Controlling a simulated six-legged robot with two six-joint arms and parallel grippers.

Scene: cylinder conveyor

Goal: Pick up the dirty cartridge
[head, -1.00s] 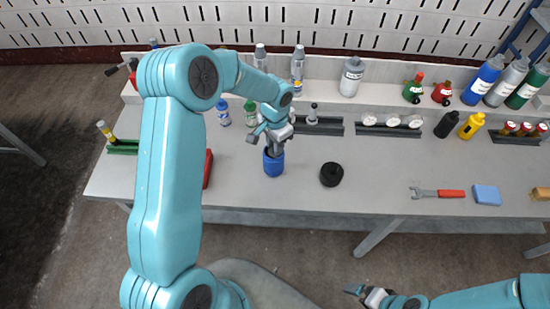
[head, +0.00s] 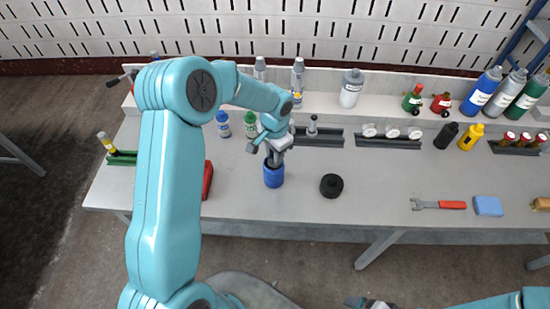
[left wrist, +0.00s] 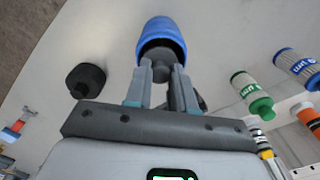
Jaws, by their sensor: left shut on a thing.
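My left gripper (head: 274,158) points down into the mouth of a blue cup-shaped housing (head: 273,178) on the table. In the left wrist view its fingers (left wrist: 160,72) are shut on a dark grey piece (left wrist: 159,55) at the mouth of the blue housing (left wrist: 160,32); this appears to be the dirty cartridge. The rest of that piece is hidden inside the housing, so I cannot see its dirt. The housing stands upright. My right gripper (head: 366,303) is at the bottom edge, mostly cut off, and its jaws cannot be made out.
A round black cap (head: 331,186) lies right of the housing. Blue-ended (head: 223,124) and green-ended (head: 250,124) cartridges stand behind left. A dark rack (head: 328,138) holds a grey piece behind right. A red object (head: 207,180) is at the left. The table front is clear.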

